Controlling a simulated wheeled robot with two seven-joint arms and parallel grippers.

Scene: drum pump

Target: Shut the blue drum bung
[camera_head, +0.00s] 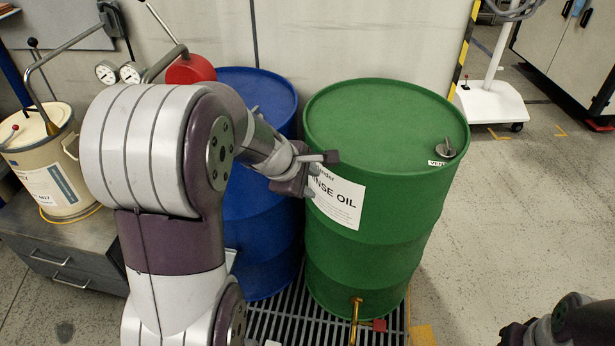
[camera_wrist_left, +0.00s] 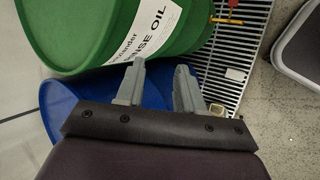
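The blue drum (camera_head: 265,92) stands behind my left arm, left of the green drum. My arm covers much of its top, and I cannot see its bung. My left gripper (camera_head: 311,172) is in front of the gap between the drums, close to the green drum's label. In the left wrist view its two fingers (camera_wrist_left: 160,80) are apart with nothing between them. The blue drum's side (camera_wrist_left: 60,108) shows behind them. A dark part of my right arm or gripper (camera_head: 540,332) shows at the bottom right edge; its fingers are not clear.
The green drum (camera_head: 385,115) has a metal vent fitting (camera_head: 446,149) on its lid and a brass tap (camera_head: 356,310) low down. Both drums stand on a grating (camera_head: 290,318). A cream can (camera_head: 42,160) stands on a cabinet at left.

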